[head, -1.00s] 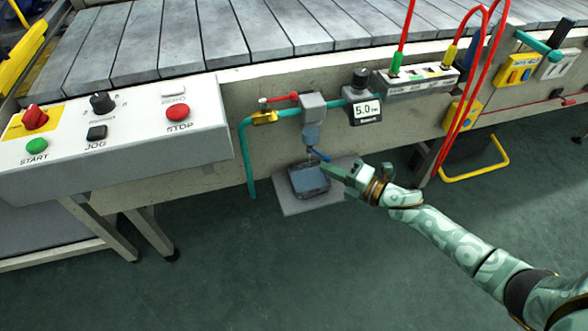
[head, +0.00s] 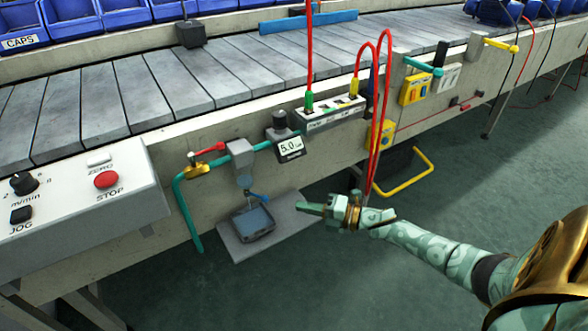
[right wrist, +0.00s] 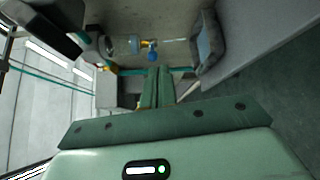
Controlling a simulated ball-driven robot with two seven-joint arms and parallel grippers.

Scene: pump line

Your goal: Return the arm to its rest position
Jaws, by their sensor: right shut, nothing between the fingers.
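My right arm comes in from the right in the head view. Its green gripper (head: 312,208) is shut and empty, held in front of the conveyor's side, just right of the small tray on the grey plate. In the right wrist view the shut fingers (right wrist: 157,88) lie together and touch nothing I can make out. Beyond them are the filter bowl (right wrist: 122,46) and its blue drain lever (right wrist: 152,56). In the head view the blue lever (head: 260,197) sits below the filter (head: 242,165), above the dark tray (head: 252,224). My left gripper is not in view.
The control box (head: 85,205) with its red STOP button (head: 106,180) stands at the left. The regulator reading 5.0 (head: 289,146) is above the gripper. Red cables (head: 378,130) hang close behind it. A yellow handle (head: 408,175) juts out at the right. The floor (head: 330,285) in front is clear.

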